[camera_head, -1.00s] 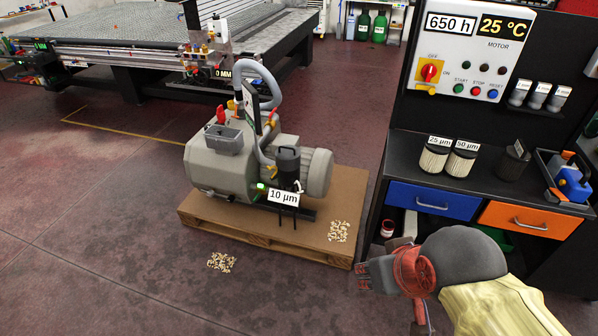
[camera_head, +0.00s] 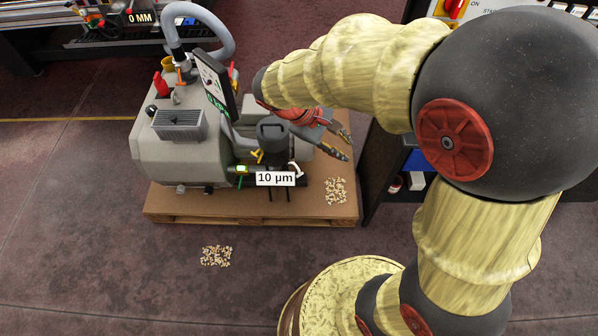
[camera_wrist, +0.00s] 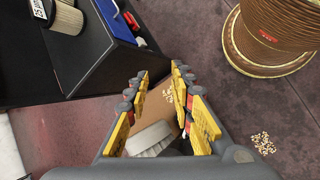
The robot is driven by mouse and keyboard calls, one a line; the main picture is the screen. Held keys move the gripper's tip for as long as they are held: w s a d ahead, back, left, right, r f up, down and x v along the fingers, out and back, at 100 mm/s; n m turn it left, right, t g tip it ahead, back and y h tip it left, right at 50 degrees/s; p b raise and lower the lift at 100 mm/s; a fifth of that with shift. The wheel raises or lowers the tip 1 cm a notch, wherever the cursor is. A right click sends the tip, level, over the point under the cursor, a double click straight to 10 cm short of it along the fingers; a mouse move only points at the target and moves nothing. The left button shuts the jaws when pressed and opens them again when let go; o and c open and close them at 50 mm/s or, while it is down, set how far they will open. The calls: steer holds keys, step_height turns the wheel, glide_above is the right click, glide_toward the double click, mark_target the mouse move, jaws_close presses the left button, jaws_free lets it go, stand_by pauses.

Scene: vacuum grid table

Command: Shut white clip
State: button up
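The white clip (camera_head: 296,170) is a small pale piece on the right side of the black filter housing (camera_head: 272,145), just above the "10 µm" label. It appears to stick outward, but it is too small to be sure. A yellow clip (camera_head: 257,156) is on the housing's left side. My gripper (camera_head: 344,145) is to the right of the housing, above the pallet, pointing right and away from the clip. In the wrist view my gripper (camera_wrist: 161,76) has its fingers apart with nothing held. The white clip cannot be made out there.
The grey pump (camera_head: 160,150) stands on a wooden pallet (camera_head: 240,210) with a hose and a dark display (camera_head: 214,85) above. Wood chips (camera_head: 336,190) lie on the pallet and floor. The black cabinet (camera_wrist: 85,60) is close on the right.

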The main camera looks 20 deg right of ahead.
steer(key=w+f+n+h, duration=0.5)
steer(key=w+f, duration=0.3)
steer(key=n+t+p, duration=0.2)
steer(key=n+t, duration=1.2)
steer(key=n, duration=0.4)
glide_toward(299, 175)
steer(key=x, duration=0.3)
steer(key=b+x, duration=0.1)
steer(key=x, duration=0.6)
steer(key=shift+w+d+r, duration=0.1)
steer(key=shift+w+d, duration=0.05)
steer(key=shift+w, duration=0.15)
steer(key=shift+c, duration=0.7)
jaws_close()
